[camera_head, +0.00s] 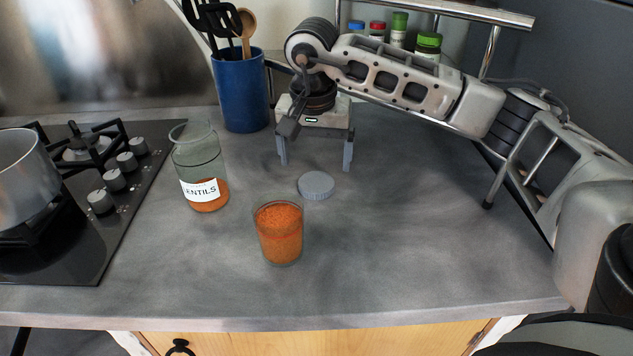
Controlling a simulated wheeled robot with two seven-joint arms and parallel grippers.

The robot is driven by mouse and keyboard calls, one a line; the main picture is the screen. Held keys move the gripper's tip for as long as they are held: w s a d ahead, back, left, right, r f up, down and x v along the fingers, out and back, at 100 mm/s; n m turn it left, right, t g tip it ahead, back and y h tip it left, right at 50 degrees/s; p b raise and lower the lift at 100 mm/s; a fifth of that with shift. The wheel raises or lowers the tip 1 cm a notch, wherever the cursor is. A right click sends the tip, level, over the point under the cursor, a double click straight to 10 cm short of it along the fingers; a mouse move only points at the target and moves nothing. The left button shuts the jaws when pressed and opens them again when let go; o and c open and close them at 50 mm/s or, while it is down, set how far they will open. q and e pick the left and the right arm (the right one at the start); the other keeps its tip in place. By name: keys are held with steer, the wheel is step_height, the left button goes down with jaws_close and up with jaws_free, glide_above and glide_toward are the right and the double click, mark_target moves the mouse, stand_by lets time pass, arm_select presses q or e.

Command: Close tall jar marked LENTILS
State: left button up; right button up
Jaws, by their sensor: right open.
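The tall glass jar marked LENTILS (200,168) stands upright on the counter, right of the hob, with its mouth uncovered. Orange lentils lie in its bottom. A grey round lid (316,185) lies flat on the counter to the right of the jar. My right gripper (315,168) points down above and behind the lid, its two fingers spread apart with nothing between them. In this picture the lid is just below the fingertips; I cannot tell the exact height of the gap. My left gripper does not show.
A glass of orange lentils (279,233) stands in front of the lid. A blue utensil holder (241,90) stands behind the jar. The hob (75,255) with a steel pot (25,180) is at left. A rack (470,12) with small capped jars is behind my right arm. The right counter is clear.

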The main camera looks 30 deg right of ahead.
mark_target(316, 182)
steer(key=f, duration=0.3)
steer(key=f+p, duration=0.1)
steer(key=f, duration=0.1)
steer(key=shift+w+d+f, duration=0.1)
steer(key=shift+w+d, duration=0.1)
steer(key=shift+d, duration=0.05)
steer(key=c, duration=1.1)
